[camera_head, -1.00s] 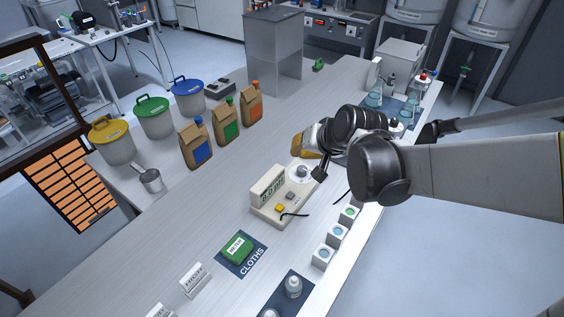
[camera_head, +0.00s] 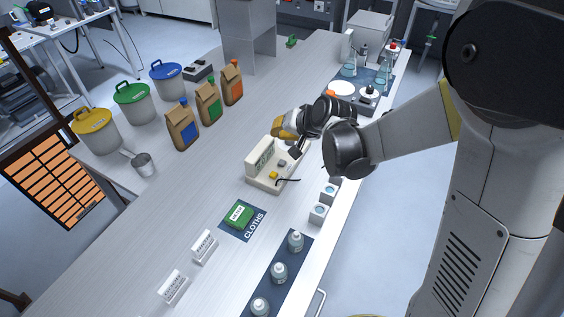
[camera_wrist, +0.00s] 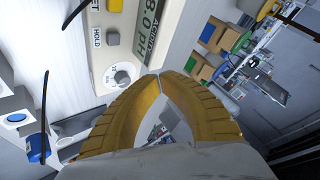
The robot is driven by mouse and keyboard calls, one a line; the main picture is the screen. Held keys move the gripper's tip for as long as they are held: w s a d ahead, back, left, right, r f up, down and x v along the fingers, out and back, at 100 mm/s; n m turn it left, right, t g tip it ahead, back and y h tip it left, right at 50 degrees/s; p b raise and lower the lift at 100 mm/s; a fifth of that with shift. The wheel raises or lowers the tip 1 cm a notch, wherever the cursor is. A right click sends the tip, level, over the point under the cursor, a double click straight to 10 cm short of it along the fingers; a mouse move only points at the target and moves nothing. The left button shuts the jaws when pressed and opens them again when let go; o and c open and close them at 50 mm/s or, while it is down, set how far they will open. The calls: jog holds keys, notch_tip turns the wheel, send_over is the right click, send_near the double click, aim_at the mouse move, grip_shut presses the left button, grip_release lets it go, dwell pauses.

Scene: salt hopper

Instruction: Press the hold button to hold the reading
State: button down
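The cream acidity meter (camera_head: 262,181) stands on the long bench. In the wrist view its display (camera_wrist: 146,22) reads about 8.0 pH. A grey button (camera_wrist: 113,38) has the word HOLD beside it, with a yellow button (camera_wrist: 116,5) above and a round white dial (camera_wrist: 122,75) below. My gripper (camera_head: 279,131) hangs over the far end of the meter. In the wrist view its yellow fingers (camera_wrist: 149,78) meet at the tips with nothing held. The tips appear near the dial end, apart from the grey button. Contact with the meter cannot be told.
A black cable (camera_head: 288,181) lies at the meter's front. Small white cubes (camera_head: 318,214) line the bench edge, and a green pack (camera_head: 238,215) lies on a cloth mat. Brown bags (camera_head: 182,128) stand behind.

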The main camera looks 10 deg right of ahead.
jog(key=b, duration=0.6)
send_near(273, 158)
jog(key=shift+w+a+f, duration=0.3)
jog(key=shift+w+f, duration=0.05)
jog(key=shift+w, duration=0.2)
jog(key=shift+w+a+f, duration=0.3)
jog(key=shift+w+f, duration=0.05)
jog(key=shift+w, duration=0.2)
jog(key=shift+w+a+f, duration=0.35)
jog(key=shift+w, duration=0.2)
jog(key=shift+f+b, duration=0.45)
jog(key=shift+b, duration=0.2)
jog(key=shift+f+b, duration=0.55)
jog(key=shift+r, duration=0.2)
jog(key=shift+r+p, duration=0.7)
jog(key=shift+r, duration=0.15)
jog(key=shift+r+p, duration=1.9)
jog(key=shift+r, duration=0.65)
